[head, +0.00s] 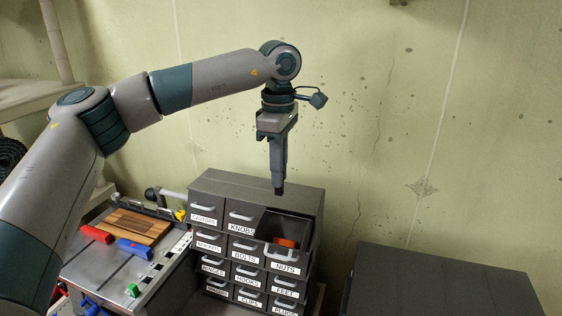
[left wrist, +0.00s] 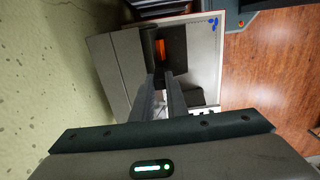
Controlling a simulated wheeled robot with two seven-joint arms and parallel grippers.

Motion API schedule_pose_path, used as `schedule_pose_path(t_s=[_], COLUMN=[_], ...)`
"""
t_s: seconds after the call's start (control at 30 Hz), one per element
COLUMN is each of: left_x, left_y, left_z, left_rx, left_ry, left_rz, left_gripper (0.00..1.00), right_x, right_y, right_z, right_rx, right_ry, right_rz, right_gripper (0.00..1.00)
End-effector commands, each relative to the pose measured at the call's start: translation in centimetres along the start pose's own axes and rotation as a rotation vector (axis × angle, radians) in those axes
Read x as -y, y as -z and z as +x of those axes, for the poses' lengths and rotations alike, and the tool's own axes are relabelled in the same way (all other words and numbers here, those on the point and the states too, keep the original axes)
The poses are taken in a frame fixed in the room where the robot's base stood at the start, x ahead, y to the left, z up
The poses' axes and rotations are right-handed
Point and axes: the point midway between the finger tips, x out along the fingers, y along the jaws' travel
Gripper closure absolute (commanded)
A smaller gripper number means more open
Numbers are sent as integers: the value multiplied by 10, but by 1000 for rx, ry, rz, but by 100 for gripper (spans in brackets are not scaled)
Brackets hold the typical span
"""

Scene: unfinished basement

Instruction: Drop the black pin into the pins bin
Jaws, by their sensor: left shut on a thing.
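My left gripper (head: 279,186) points straight down above the grey drawer cabinet (head: 256,181). It is shut on a small dark piece, the black pin (head: 279,191), whose end shows at the fingertips. In the left wrist view the fingers (left wrist: 161,80) come together over the cabinet, and the pin is hard to make out there. Below is an open, frontless compartment (head: 290,222) at the cabinet's top right, with an orange thing (head: 285,242) inside. I cannot read a pins label; the labels I can read include KNOBS, NUTS, FEET and CLIPS. My right gripper is not in view.
A workbench (head: 112,268) left of the cabinet holds a wooden board (head: 137,225), a red block (head: 96,234), a blue block (head: 134,249) and a green piece (head: 132,290). A dark box-like surface (head: 440,280) stands at right. The wall is close behind.

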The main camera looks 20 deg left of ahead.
Motion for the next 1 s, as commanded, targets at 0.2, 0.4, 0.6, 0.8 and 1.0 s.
schedule_pose_path(t_s=[0.2, 0.4, 0.6, 0.8, 1.0], left_x=[0, 0, 0, 0, 0], left_y=[0, 0, 1, 1, 1], left_z=[0, 3, 16, 35, 52], left_rx=[0, 0, -1, 0, 0], left_ry=[0, 0, 1, -1, -1], left_rz=[0, 1, 1, 0, 0], left_gripper=[100, 100, 100, 100, 100], right_x=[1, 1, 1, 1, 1], right_y=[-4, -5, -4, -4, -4], right_z=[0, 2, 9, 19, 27], right_rx=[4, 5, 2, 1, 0], right_ry=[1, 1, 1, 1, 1], right_rz=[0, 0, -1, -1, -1], right_gripper=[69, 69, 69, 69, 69])
